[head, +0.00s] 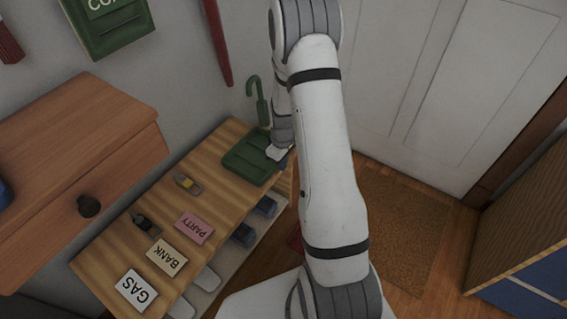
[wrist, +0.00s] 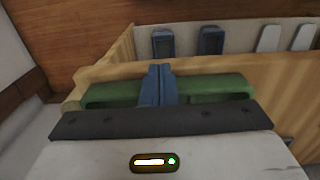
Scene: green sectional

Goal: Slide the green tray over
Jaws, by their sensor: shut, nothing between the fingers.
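The green tray (head: 247,157) lies on the far end of the striped wooden bench top, close to the wall. In the wrist view the green tray (wrist: 110,93) shows as a band on both sides of my fingers. My gripper (wrist: 157,70) is shut and empty, its blue fingers together over the tray. In the head view my gripper (head: 283,160) is at the tray's right edge, partly hidden by my arm. I cannot tell whether the fingers touch the tray.
Several cards, such as the GAS card (head: 136,289) and pink PARTY card (head: 194,228), lie on the bench top (head: 222,195). Two small items, one yellow-grey (head: 187,184) and one dark (head: 145,225), lie between them and the wall. A wooden drawer unit (head: 75,165) stands left. Slippers (head: 208,279) sit below.

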